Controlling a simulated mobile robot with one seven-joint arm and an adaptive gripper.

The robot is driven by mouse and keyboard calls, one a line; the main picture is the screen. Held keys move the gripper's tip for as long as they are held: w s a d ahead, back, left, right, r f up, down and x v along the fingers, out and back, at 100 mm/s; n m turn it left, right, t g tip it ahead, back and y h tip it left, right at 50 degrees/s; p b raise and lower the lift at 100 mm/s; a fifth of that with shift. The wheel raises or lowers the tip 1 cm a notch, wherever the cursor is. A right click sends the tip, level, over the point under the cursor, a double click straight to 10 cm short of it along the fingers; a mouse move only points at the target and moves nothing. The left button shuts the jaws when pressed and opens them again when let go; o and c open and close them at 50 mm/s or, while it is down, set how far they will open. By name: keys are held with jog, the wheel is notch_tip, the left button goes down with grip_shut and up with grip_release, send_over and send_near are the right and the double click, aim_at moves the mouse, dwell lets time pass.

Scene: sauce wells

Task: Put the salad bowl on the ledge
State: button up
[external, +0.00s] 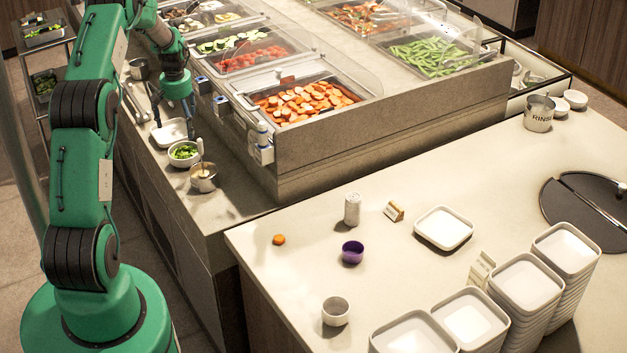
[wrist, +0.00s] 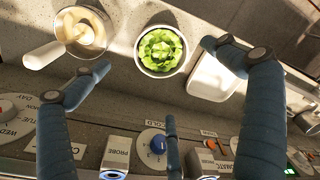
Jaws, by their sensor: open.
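The salad bowl (external: 184,153), a small pale bowl of chopped green leaves, stands upright on the narrow stone ledge (external: 232,204) along the food wells. It also shows in the wrist view (wrist: 162,50), at top centre. My gripper (external: 176,125) is open and empty, close to the bowl in the external view. In the wrist view my gripper (wrist: 156,58) has its spread blue fingers on both sides of the bowl, with clear gaps between. The exact height of the fingertips above the ledge cannot be told.
A metal pot with a pale handle (wrist: 80,32) stands just left of the bowl in the wrist view. A white square dish (wrist: 212,78) is close on its right. Control knobs (wrist: 158,145) line the wells' front. The white counter (external: 290,275) holds cups and stacked dishes.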

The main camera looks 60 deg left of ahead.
jog(key=w+d+r+m+t, duration=0.15)
jog(key=w+d+r, duration=0.35)
jog(key=d+r, duration=0.75)
jog(key=w+d+r+m, duration=0.2)
jog(key=w+d+r, duration=0.3)
jog(key=d+r, duration=0.75)
jog(key=s+d+r+m+t, duration=0.1)
jog(key=d+r, duration=0.3)
jog(key=d, duration=0.3)
jog(key=s+d+r+m, duration=0.1)
jog(key=d+r, duration=0.3)
jog(key=d, duration=0.4)
jog(key=s+d+r+m+t, duration=0.1)
jog(key=s+d+r+m, duration=0.1)
jog(key=d+r, duration=0.35)
jog(key=s+d+r+m+t+h, duration=0.1)
jog(key=s+d+m, duration=0.4)
jog(key=s+d, duration=1.7)
jog(key=d+t, duration=0.1)
jog(key=d, duration=0.3)
jog(key=shift+d, duration=0.15)
